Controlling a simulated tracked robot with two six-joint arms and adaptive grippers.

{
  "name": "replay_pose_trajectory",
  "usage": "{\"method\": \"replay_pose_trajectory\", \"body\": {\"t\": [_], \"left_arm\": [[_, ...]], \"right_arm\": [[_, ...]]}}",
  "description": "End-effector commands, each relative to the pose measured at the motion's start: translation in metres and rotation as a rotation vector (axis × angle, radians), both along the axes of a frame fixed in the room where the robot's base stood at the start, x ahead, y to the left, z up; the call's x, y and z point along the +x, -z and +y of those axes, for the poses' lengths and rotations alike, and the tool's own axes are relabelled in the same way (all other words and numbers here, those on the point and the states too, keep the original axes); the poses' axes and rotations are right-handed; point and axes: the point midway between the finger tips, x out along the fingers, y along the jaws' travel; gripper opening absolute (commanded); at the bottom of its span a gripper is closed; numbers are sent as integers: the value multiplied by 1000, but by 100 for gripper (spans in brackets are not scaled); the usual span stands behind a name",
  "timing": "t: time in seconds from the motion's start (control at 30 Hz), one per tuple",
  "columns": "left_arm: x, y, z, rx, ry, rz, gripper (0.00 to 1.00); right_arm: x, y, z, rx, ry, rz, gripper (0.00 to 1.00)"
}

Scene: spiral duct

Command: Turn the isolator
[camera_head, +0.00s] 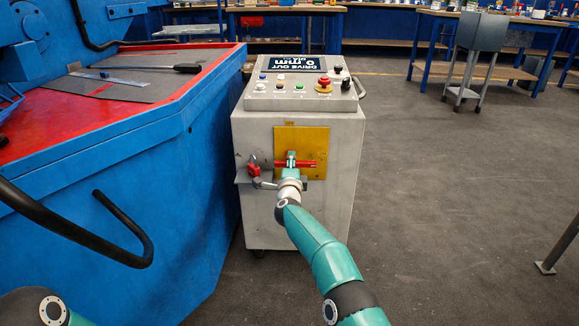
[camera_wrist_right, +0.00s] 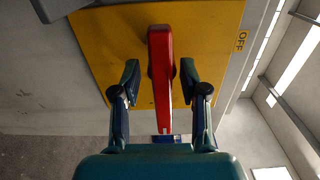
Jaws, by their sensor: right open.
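The isolator is a red bar handle (camera_head: 309,163) on a yellow plate (camera_head: 315,142) on the front of a grey control cabinet (camera_head: 345,185). The handle lies level across the plate in the head view. My right gripper (camera_head: 291,158) is in front of it, hiding its middle. In the right wrist view the red handle (camera_wrist_right: 160,60) lies between the two fingers of my right gripper (camera_wrist_right: 159,78), with a gap visible on each side. An OFF label (camera_wrist_right: 241,41) is at the plate's edge. My left gripper is out of view.
A red part (camera_head: 253,168) and a grey lever sit on a bracket left of the plate, near my right gripper. A blue machine (camera_head: 160,170) with a black bent handrail (camera_head: 130,240) stands on the left. Open floor (camera_head: 450,190) lies right of the cabinet.

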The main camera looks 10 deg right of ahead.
Motion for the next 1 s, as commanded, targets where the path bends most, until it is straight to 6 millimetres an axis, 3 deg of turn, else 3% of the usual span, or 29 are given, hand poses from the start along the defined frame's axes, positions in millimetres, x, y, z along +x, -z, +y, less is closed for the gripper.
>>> {"method": "replay_pose_trajectory", "body": {"t": [0.47,1.0], "left_arm": [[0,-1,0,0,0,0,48],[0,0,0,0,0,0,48]], "right_arm": [[-13,1,3,-3,4,9,44],[-70,0,13,-2,-4,1,44]]}}
